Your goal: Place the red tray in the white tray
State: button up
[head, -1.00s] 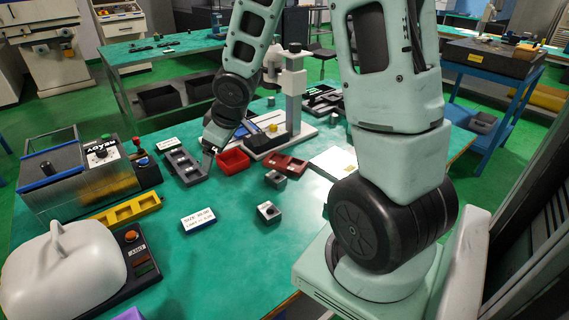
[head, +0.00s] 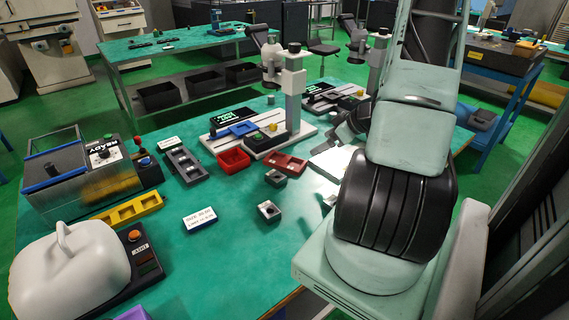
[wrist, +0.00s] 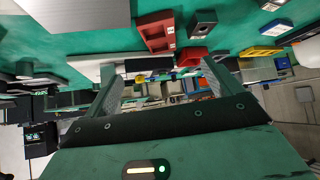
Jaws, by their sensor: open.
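A dark red tray with pockets (head: 285,164) lies on the green table, right of a bright red open bin (head: 233,160); both also show in the wrist view, the tray (wrist: 157,33) above the bin (wrist: 190,57). A pale flat piece, probably the white tray (head: 328,163), lies right of the red tray, partly hidden by my arm. A pale flat surface also shows at the wrist view's top left (wrist: 80,14). My gripper (wrist: 160,85) is open, with nothing seen between its fingers. In the head view my arm largely hides it.
A microscope stand on a white base (head: 270,143) is behind the red pieces. A grey pocketed tray (head: 186,164) and a yellow one (head: 130,209) are left. The front table middle is clear.

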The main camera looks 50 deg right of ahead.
jog(key=b, duration=0.1)
send_near(285, 160)
jog(key=shift+w+a+f, duration=0.1)
jog(key=shift+w+f, duration=0.15)
jog(key=shift+f, duration=0.35)
jog(key=shift+w+a+f, duration=0.1)
jog(key=shift+w+f, duration=0.2)
jog(key=shift+f, duration=0.25)
jog(key=shift+w+r+x, duration=0.15)
jog(key=shift+x, duration=1.35)
jog(key=shift+w+r+x, duration=0.15)
jog(key=shift+x, duration=1.4)
jog(key=c, duration=1.1)
jog(key=shift+r, duration=0.1)
jog(key=shift+c, duration=0.2)
